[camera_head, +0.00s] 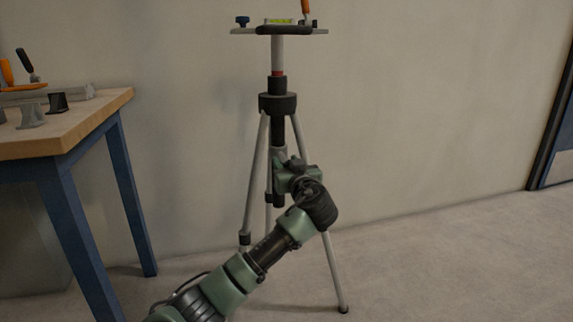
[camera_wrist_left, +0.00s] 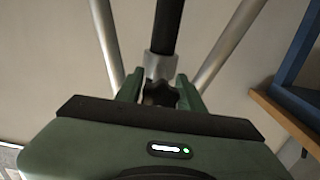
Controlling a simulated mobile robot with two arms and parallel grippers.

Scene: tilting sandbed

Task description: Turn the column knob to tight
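The column knob (camera_wrist_left: 160,93) is dark and lobed. It sits below a light grey collar (camera_wrist_left: 159,65) on the tripod's dark column (camera_wrist_left: 167,27). In the wrist view my left gripper (camera_wrist_left: 160,88) has one green finger on each side of the knob. The knob fills the gap, and the fingers look shut on it. In the head view my left gripper (camera_head: 283,160) is at the column between the legs of the tripod (camera_head: 277,103), and it hides the knob there. I cannot read how tight the knob is. My right gripper is not in view.
The tripod carries a flat plate (camera_head: 240,31) with a green-yellow level (camera_head: 280,21), a blue knob (camera_head: 242,21) and an orange-handled item (camera_head: 306,8). A wooden-topped table (camera_head: 60,128) with blue legs stands at left. The floor at right is clear.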

